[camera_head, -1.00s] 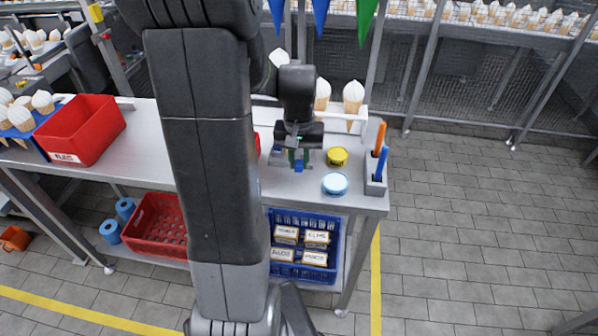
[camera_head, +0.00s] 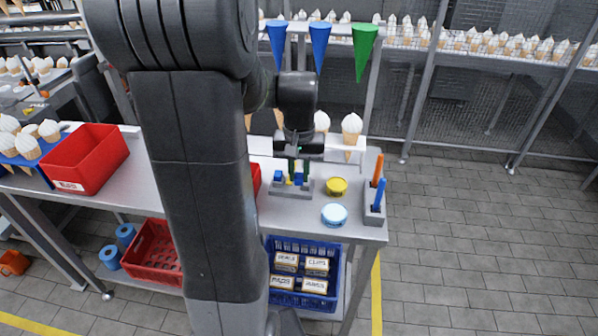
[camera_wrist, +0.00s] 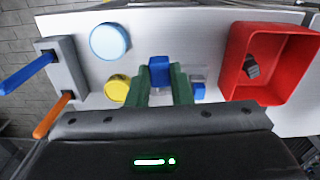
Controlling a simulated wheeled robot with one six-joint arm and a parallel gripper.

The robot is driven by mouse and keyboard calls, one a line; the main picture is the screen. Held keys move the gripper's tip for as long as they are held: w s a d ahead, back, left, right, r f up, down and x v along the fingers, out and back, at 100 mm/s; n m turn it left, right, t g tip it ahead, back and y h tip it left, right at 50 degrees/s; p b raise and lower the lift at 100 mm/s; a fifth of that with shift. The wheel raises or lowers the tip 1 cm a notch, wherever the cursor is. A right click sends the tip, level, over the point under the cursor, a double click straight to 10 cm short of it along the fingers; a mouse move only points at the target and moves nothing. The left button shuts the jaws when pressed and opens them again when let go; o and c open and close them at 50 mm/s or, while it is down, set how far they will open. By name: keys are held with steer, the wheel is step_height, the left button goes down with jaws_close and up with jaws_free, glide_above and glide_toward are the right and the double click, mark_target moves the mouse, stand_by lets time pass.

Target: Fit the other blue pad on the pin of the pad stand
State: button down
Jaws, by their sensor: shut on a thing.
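My gripper (camera_head: 298,168) is shut on a blue pad (camera_wrist: 159,70), which sits between its green fingertips in the wrist view. In the head view this pad (camera_head: 298,180) hangs low between the fingers, over or close to the grey pad stand (camera_head: 292,192). Another blue pad (camera_head: 278,176) is at the left part of the stand, and it also shows right of the fingers in the wrist view (camera_wrist: 198,90). I cannot make out the pin, nor whether the held pad touches the stand.
A yellow tin (camera_head: 337,186) and a light blue round tin (camera_head: 334,214) stand right of the stand. A grey holder (camera_head: 374,208) with an orange and a blue stick is at the table's right edge. A red bin (camera_wrist: 232,80) is on the other side of the stand.

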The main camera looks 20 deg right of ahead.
steer(key=shift+r+p, duration=0.7)
steer(key=shift+r, duration=0.35)
